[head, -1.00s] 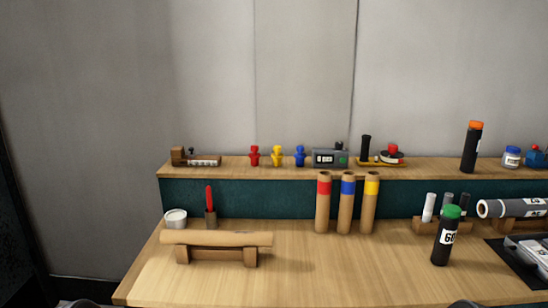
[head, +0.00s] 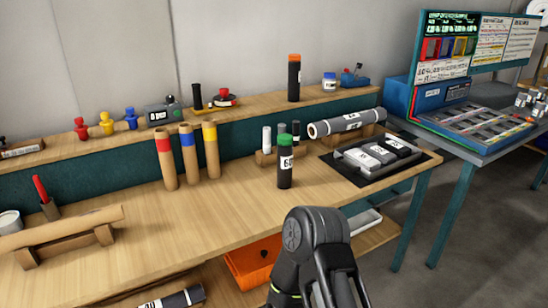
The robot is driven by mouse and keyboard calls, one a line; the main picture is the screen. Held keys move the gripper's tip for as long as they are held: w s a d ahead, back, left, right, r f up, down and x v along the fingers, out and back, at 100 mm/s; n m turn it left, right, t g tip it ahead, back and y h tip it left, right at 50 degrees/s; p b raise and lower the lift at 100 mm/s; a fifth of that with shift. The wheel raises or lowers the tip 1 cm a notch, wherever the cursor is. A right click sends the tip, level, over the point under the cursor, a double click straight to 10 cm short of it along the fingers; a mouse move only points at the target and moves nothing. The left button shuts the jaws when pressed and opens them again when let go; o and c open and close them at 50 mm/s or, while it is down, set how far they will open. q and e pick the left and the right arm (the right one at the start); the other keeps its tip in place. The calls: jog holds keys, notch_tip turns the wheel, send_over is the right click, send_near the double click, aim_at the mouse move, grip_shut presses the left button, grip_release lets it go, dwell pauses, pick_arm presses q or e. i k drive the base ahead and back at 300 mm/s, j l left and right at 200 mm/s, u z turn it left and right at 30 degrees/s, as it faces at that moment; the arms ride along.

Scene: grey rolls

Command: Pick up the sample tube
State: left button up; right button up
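Two dark tubes could be the sample tube; I cannot tell which is meant. A black tube with a green cap and a white label (head: 285,163) stands upright on the wooden bench. A black tube with an orange cap (head: 294,79) stands upright on the raised back shelf. Dark parts of my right arm (head: 314,258) fill the bottom middle, nearer the camera than the bench and apart from both tubes. I cannot make out its fingertips clearly. My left gripper is out of view.
Red, blue and yellow banded cardboard tubes (head: 188,153) stand left of the green-capped tube. A grey roll (head: 345,123) lies on a stand behind it, and a grey tray (head: 378,153) sits at right. The front middle of the bench (head: 200,215) is clear.

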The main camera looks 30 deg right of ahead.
aim_at(284, 152)
jog(key=i+j, duration=0.35)
jog(key=j, duration=0.15)
jog(key=i+j, duration=0.35)
jog(key=j+z, duration=0.1)
jog(key=z, duration=2.4)
